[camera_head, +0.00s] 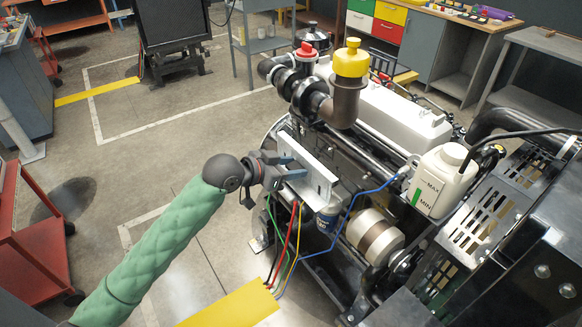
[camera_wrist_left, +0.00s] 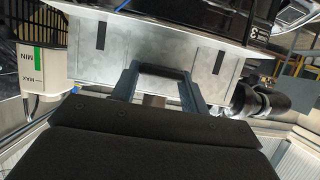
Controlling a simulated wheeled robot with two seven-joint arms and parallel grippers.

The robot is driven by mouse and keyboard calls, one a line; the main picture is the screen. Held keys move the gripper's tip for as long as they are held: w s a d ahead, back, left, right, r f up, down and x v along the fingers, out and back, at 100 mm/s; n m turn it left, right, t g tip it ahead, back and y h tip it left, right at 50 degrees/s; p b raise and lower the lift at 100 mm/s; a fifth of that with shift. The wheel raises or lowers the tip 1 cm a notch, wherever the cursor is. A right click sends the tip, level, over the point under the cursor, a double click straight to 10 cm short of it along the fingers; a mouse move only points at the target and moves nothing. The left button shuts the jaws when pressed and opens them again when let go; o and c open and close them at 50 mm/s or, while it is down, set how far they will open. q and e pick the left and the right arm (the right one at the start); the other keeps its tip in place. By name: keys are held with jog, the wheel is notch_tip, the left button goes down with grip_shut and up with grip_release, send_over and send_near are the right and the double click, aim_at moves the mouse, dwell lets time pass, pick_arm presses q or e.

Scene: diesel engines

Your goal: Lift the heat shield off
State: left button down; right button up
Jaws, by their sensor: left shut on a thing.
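The heat shield (camera_head: 318,178) is a flat, light-grey metal plate at the near left side of the engine (camera_head: 345,150). It also fills the upper middle of the left wrist view (camera_wrist_left: 215,67), with dark slots at both ends. My left gripper (camera_head: 288,167) reaches in from the left and is shut on the shield's near side. In the left wrist view its fingers (camera_wrist_left: 158,88) meet the plate around a dark bar, likely a handle. I cannot tell whether the shield still touches the engine. My right gripper is not in view.
A white coolant bottle (camera_head: 440,180) stands on the engine's right side. A yellow-capped pipe (camera_head: 349,75) rises behind the shield. Coloured cables (camera_head: 290,235) hang below it. A red cart (camera_head: 35,240) stands at the left. Open floor (camera_head: 150,150) lies left of the engine.

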pick_arm(q)
jog(key=shift+r+p, duration=0.95)
jog(key=shift+r, duration=0.3)
